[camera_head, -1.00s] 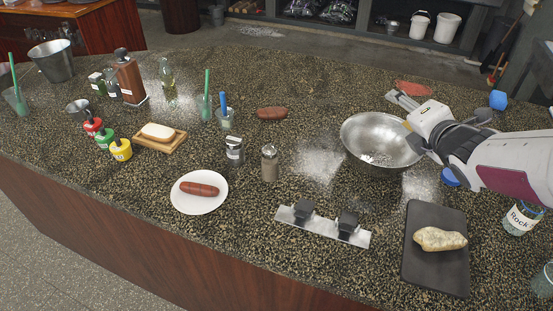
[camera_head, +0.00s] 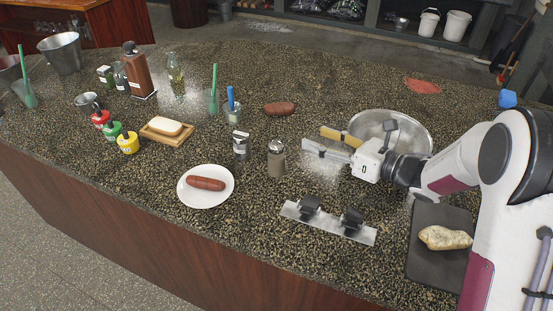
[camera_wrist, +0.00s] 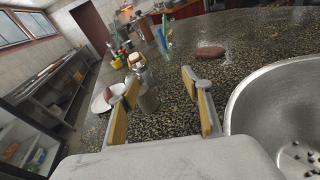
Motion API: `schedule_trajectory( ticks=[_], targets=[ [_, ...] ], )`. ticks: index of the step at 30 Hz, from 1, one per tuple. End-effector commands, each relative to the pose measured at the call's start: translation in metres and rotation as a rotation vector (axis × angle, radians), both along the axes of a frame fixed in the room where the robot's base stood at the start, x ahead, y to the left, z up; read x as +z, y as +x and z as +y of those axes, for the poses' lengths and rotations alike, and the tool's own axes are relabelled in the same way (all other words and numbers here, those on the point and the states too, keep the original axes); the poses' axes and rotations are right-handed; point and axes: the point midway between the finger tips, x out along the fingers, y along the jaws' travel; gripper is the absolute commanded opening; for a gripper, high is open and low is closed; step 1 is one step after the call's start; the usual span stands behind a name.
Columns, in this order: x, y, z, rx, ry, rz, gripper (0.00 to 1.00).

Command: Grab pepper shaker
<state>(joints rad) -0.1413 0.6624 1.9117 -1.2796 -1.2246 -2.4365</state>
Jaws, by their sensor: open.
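A brownish-grey shaker with a metal cap (camera_head: 277,160), which looks like the pepper shaker, stands upright on the speckled counter. A second shaker, silvery with a label (camera_head: 240,146), stands just left of it; no readable text tells the two apart. My gripper (camera_head: 316,139) is open and empty, right of the brownish shaker and pointing left toward it, with a gap between. In the wrist view, the near shaker (camera_wrist: 148,97) shows beyond my open fingers (camera_wrist: 160,82), closer to the left finger, which partly covers it. The other shaker (camera_wrist: 136,61) shows behind it.
A metal bowl (camera_head: 415,123) sits right behind my gripper. A plate with a sausage (camera_head: 206,201) lies left of the shakers. A metal rack with black blocks (camera_head: 327,223) lies in front.

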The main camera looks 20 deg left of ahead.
Motion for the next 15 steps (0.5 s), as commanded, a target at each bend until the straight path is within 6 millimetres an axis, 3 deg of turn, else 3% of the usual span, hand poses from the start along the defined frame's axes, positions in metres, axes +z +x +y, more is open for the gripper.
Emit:
schedule_trajectory(
  ticks=[6, 15],
  targets=[
    [-0.020, -0.019, 0.014, 0.132, 0.034, -0.089, 0.49],
    [-0.036, -0.033, 0.023, 0.243, 0.096, -0.158, 0.49]
  ],
)
